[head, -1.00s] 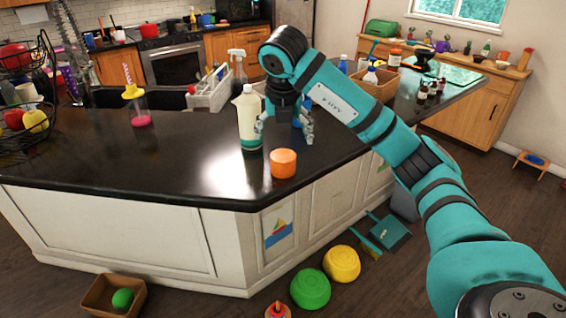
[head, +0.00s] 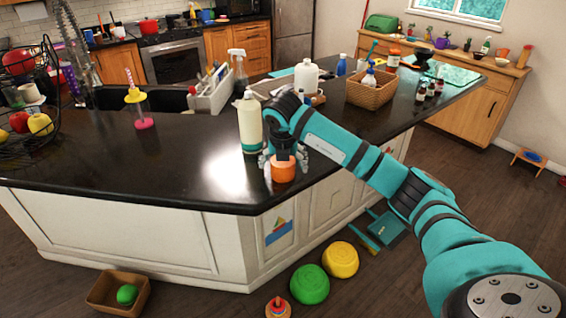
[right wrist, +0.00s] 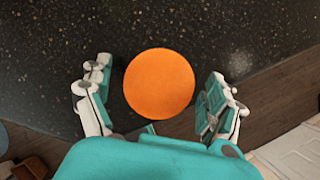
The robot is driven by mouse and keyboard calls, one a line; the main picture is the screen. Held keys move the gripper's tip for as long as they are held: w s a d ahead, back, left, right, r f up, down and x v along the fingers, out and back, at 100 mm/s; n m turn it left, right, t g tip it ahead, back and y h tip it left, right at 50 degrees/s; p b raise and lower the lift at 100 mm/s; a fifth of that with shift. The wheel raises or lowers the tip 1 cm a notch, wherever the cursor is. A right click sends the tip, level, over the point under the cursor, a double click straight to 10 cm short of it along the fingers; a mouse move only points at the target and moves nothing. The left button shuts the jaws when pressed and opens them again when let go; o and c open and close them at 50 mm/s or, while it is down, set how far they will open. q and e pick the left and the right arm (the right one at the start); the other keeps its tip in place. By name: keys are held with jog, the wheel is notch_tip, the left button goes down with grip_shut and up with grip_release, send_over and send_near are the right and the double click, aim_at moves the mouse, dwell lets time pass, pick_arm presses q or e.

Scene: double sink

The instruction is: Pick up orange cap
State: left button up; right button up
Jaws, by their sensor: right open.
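The orange cap (head: 284,173) stands on the black counter near its front corner. In the right wrist view the orange cap (right wrist: 159,83) shows as a round disc from above. My right gripper (head: 284,166) is over the cap, pointing down. In the right wrist view the open fingers of the right gripper (right wrist: 155,98) stand on either side of the cap, with a gap on both sides. My left gripper is not in view.
A white bottle (head: 250,122) stands on the counter just left of my right gripper. A wicker basket (head: 371,92) with bottles is further back. The counter's edge (right wrist: 262,78) is close to the cap. The counter to the left (head: 190,165) is clear.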

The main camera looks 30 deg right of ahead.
jog(key=c, duration=0.9)
jog(key=shift+c, duration=0.2)
jog(key=shift+r, duration=0.1)
